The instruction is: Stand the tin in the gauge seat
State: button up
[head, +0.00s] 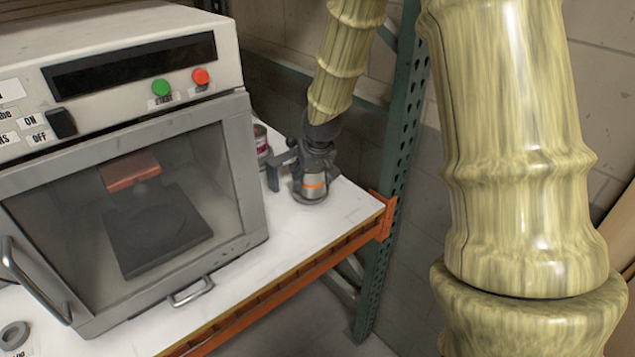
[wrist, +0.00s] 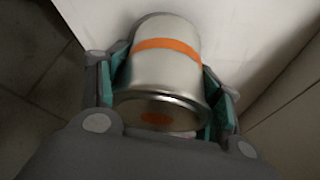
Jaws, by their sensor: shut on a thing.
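The tin (head: 314,187) is a small silver cylinder with an orange band, over the white shelf near its right end. In the wrist view the tin (wrist: 165,70) fills the middle, its rimmed end with an orange spot facing me. My gripper (head: 316,165) is shut on the tin, with one teal-padded finger on each side. A dark rounded edge shows at the tin's foot in the head view. I cannot tell whether it is the gauge seat or whether the tin touches it. A grey bracket-like part (head: 273,178) stands just left of the tin.
A tin with a purple label (head: 262,143) stands behind, close to the machine (head: 256,180) with the glass door. A grey ring (head: 14,335) lies at the front left. The shelf's orange front beam (head: 290,277) and a green upright (head: 388,190) bound the right end.

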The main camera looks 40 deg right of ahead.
jog(key=shift+w+d+p, duration=0.2)
jog(key=shift+w+d, duration=0.05)
jog(key=shift+w, duration=0.5)
jog(key=shift+w+d+p, duration=0.15)
jog(key=shift+w+d, duration=0.1)
jog(key=shift+w, duration=0.5)
jog(key=shift+f+p, duration=0.5)
jog(key=shift+f, duration=1.25)
jog(key=o, duration=1.4)
jog(key=shift+r, duration=0.1)
jog(key=shift+b+v, duration=0.8)
jog(key=shift+v, duration=5.15)
